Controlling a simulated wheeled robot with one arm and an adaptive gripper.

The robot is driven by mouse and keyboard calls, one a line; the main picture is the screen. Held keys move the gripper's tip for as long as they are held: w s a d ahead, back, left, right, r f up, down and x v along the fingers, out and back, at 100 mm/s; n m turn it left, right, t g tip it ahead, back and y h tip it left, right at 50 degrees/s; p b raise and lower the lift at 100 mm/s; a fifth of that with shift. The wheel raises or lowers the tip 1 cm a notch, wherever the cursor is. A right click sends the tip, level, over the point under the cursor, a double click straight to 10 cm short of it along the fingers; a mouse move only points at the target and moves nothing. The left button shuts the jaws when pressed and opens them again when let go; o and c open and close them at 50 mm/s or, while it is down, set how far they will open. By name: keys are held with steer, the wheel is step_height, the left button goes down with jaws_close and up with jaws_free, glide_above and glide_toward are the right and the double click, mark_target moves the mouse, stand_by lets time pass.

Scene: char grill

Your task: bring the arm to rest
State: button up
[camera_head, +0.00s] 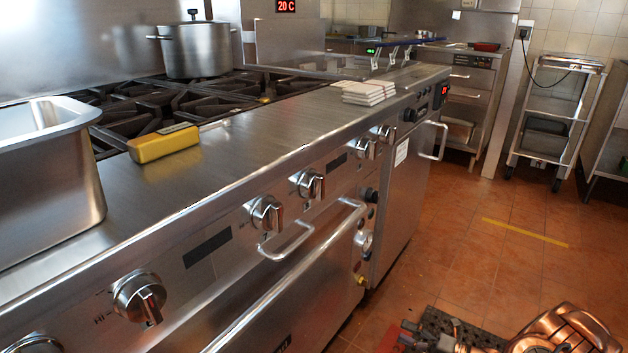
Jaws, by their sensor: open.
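My gripper is not in view. At the bottom right edge, part of my own body shows: a copper-coloured, shiny rounded part (565,332) beside a dark perforated plate (440,325). The frame cuts these parts off at the bottom. They stand over the floor, apart from the front of the cooking range (290,165). I cannot see the rest of the arm or what the fingers are at.
On the range are a steel pan (50,190), a yellow block-shaped object (163,143), a lidded pot (194,50) and stacked white tiles or cards (368,91). Oven handles (315,240) and knobs jut out. A wheeled rack (550,115) stands at back right. The tiled floor (480,265) between is clear.

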steer(key=s+a+r+n+g+h+p, duration=0.1)
steer(key=s+a+r+n+g+p, duration=0.55)
steer(key=r, duration=0.65)
steer(key=s+a+r+n+g+p, duration=0.25)
steer(key=a+r+n+p, duration=0.3)
steer(key=r+n, duration=0.6)
steer(key=s+a+r+n+g+h+p, duration=0.1)
steer(key=s+a+r+n+g+p, duration=0.5)
steer(key=r, duration=1)
steer(key=s+r+n+h+p, duration=0.7)
steer(key=s+r+n+p, duration=0.2)
steer(key=s+r, duration=0.3)
steer(key=s+d+r+n+t+h+p, duration=0.3)
steer(key=s+d+r+n+h+p, duration=0.3)
steer(key=r, duration=0.8)
steer(key=s+d+n+p, duration=0.2)
steer(key=s+d+p, duration=0.1)
steer(key=d+p, duration=0.1)
steer(key=shift+d+t+h+p, duration=0.3)
steer(key=shift+t+p, duration=0.1)
steer(key=shift+p, duration=0.45)
steer(key=shift+f, duration=0.1)
